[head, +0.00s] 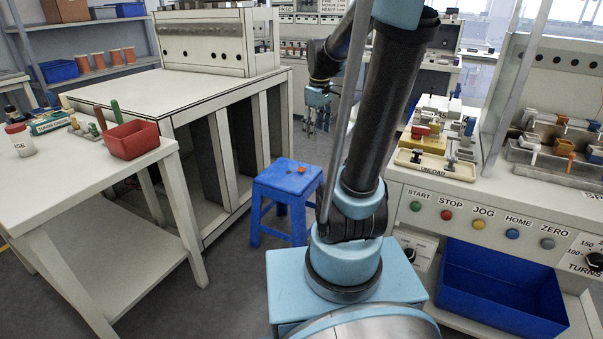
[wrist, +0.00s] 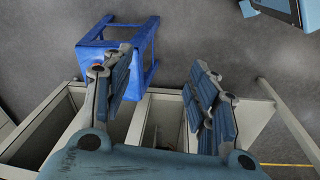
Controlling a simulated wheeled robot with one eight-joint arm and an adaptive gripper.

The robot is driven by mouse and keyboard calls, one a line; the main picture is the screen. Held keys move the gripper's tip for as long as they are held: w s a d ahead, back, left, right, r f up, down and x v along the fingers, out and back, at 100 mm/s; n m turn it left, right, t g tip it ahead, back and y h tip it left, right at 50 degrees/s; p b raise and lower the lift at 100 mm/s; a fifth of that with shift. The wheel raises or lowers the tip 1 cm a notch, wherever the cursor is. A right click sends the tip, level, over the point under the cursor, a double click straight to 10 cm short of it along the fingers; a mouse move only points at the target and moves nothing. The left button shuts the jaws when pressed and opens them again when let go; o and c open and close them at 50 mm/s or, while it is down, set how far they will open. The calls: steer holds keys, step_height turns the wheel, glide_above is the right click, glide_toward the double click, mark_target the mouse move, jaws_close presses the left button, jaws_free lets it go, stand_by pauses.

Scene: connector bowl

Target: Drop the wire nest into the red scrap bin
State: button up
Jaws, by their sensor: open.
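The red bin (head: 131,141) stands on the front right corner of the left white table. A small orange-red item (head: 301,170) lies on top of the blue stool (head: 275,177); it is too small to tell whether it is the wire nest. I see no other clear wire nest. My gripper (head: 318,120) hangs behind my arm, beyond the stool. In the wrist view my gripper (wrist: 165,88) is open with nothing between its fingers. The stool (wrist: 118,45) shows beyond the left finger there, partly hidden by it.
The left white table (head: 60,190) also holds a white jar (head: 19,140) and small tools. A large white bench (head: 170,95) stands behind it. A control console (head: 480,200) with buttons and a blue bin (head: 500,290) below is on the right. Grey floor lies around the stool.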

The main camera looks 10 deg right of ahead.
steer(key=w+n, duration=0.3)
steer(key=w, duration=0.7)
steer(key=n+g, duration=0.1)
steer(key=n, duration=0.9)
glide_above(301, 167)
steer(key=f, duration=3.1)
steer(key=shift+w+d+f, duration=0.15)
steer(key=shift+w+d, duration=0.1)
steer(key=shift+w, duration=0.05)
steer(key=shift+s+a+f, duration=0.1)
steer(key=shift+f, duration=1.3)
steer(key=shift+s+a+f, duration=0.1)
steer(key=shift+f, duration=1.25)
steer(key=c, duration=0.9)
steer(key=shift+c, duration=0.2)
steer(key=shift+r, duration=0.15)
